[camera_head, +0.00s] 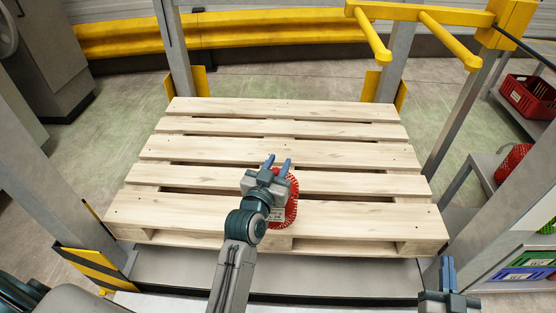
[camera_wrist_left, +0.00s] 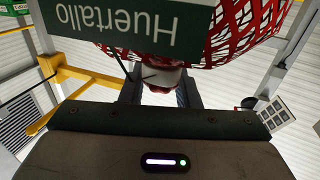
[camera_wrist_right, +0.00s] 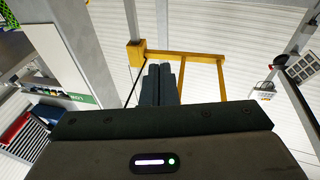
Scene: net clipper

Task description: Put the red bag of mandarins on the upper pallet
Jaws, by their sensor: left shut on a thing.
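The red net bag of mandarins (camera_head: 291,206) is over the near part of the wooden pallet (camera_head: 160,211), partly hidden behind my left gripper. My left gripper (camera_head: 279,161) is shut on the bag's gathered end. In the left wrist view the red net (camera_wrist_left: 240,35) and its dark green "Huertallo" label fill the top, with the end between the fingers (camera_wrist_left: 160,88). I cannot tell whether the bag touches the slats. My right gripper (camera_head: 447,272) is at the lower right, off the pallet; its fingers (camera_wrist_right: 160,84) are together and empty.
Grey posts (camera_head: 174,50) stand around the pallet, with a yellow rail (camera_head: 420,14) at the back right. Shelves at the right hold a red crate (camera_head: 530,96), another red net bag (camera_head: 513,161) and a blue crate (camera_head: 525,273). The rest of the pallet top is bare.

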